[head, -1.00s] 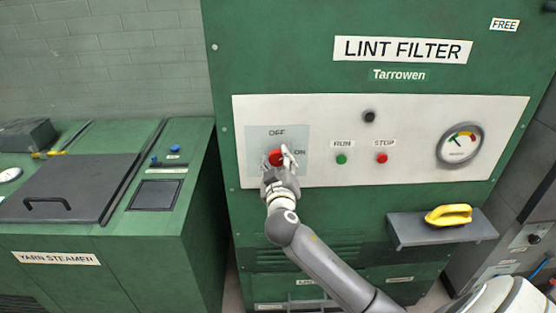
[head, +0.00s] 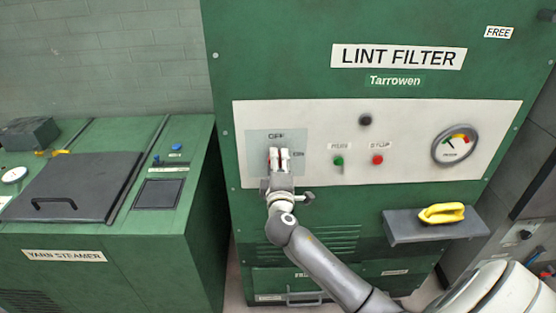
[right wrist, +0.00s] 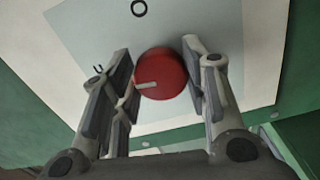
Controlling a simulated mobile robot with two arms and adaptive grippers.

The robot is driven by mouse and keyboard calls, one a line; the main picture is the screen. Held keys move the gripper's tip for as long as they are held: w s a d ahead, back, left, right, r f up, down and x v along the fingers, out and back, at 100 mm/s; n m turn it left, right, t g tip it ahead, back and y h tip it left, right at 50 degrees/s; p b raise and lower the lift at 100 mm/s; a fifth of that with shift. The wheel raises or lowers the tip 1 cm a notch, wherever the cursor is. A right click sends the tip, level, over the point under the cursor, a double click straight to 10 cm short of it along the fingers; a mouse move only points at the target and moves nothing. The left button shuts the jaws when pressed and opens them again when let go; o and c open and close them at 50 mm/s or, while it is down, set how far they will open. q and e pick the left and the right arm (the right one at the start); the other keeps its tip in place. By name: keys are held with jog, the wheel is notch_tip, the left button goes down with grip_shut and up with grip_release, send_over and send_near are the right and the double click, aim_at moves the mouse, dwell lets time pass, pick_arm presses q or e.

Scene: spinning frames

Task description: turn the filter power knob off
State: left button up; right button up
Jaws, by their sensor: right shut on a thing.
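The red filter power knob (head: 270,156) sits on a pale plate (head: 305,138) on the lint filter's panel, with OFF printed above it and ON to its right. My right gripper (head: 279,154) is at the knob, its fingers upright in the head view and covering most of it. In the right wrist view the knob (right wrist: 163,74) is round with a white pointer mark toward its lower left. The gripper's fingers (right wrist: 160,82) stand on either side of it, shut on it. My left gripper is not in view.
Right of the knob are a green RUN button (head: 338,161), a red STOP button (head: 377,160), a black button (head: 365,120) and a gauge (head: 455,147). The yarn steamer (head: 100,225) stands left.

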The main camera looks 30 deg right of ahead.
jog(key=shift+n+p, duration=0.3)
jog(key=shift+n, duration=0.6)
jog(key=o, duration=1)
jog(key=shift+o, duration=0.2)
jog(key=v, duration=1.2)
jog(key=shift+a+f, duration=0.1)
